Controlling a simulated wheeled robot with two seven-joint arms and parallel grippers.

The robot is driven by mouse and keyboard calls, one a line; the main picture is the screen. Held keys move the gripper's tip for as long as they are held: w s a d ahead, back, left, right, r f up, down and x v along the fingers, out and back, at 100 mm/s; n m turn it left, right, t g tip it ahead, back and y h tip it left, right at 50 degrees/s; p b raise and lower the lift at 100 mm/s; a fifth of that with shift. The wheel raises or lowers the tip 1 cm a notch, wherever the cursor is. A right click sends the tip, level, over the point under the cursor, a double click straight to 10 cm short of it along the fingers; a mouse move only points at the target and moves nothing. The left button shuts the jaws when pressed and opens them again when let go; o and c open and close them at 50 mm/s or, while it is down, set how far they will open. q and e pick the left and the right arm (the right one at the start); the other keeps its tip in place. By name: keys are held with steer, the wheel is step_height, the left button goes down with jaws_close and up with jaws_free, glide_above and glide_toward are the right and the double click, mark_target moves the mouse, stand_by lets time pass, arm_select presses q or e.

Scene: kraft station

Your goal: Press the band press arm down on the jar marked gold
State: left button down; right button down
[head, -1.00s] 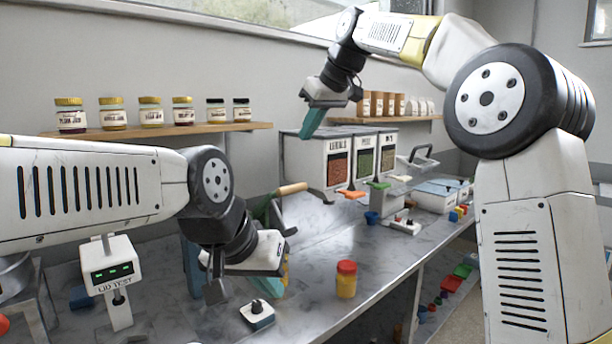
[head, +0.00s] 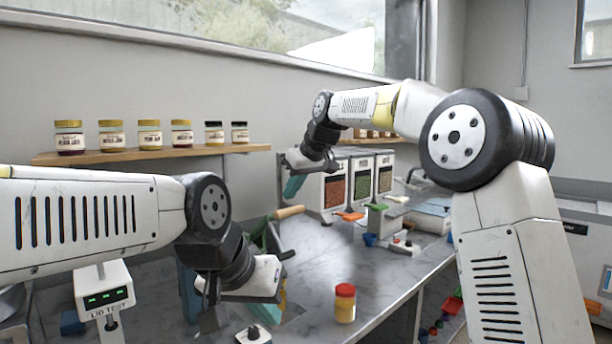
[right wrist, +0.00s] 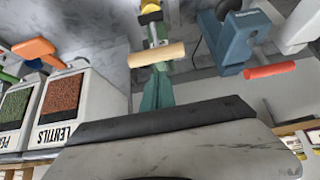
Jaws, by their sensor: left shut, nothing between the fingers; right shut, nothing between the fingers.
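The green band press with its wooden handle (head: 288,212) stands behind my left wrist in the head view; its arm is raised. In the right wrist view its wooden handle (right wrist: 157,55) lies across the upper middle. A yellow jar-like thing (right wrist: 150,8) shows at the top edge there, cut off; I cannot read its mark. My right gripper (head: 292,188) is shut and empty, above and apart from the handle, pointing down. My left gripper (head: 268,313) is shut and empty, low in front of the press, and hides its lower part.
A red-lidded yellow jar (head: 345,303) stands near the counter's front edge. A lid tester (head: 104,297) stands at left. A blue device with a red handle (right wrist: 270,70) is beside the press. Lentil bins (head: 335,188) stand behind. Several jars line the shelf (head: 150,153).

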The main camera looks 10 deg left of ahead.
mark_target(291, 209)
steer(key=shift+s+d+f, duration=0.1)
steer(key=shift+f, duration=0.85)
steer(key=shift+s+d+f+y, duration=0.3)
steer(key=shift+d+f, duration=0.2)
steer(key=shift+f, duration=0.1)
steer(key=s+d+f, duration=0.1)
steer(key=f, duration=0.8)
steer(key=s+d+f, duration=0.2)
steer(key=f, duration=0.7)
steer(key=shift+s+d+f+t+y, duration=0.15)
steer(key=shift+d+f+t+y, duration=0.15)
steer(key=shift+f+t, duration=0.1)
steer(key=shift+d+r, duration=0.15)
steer(key=shift+d, duration=0.1)
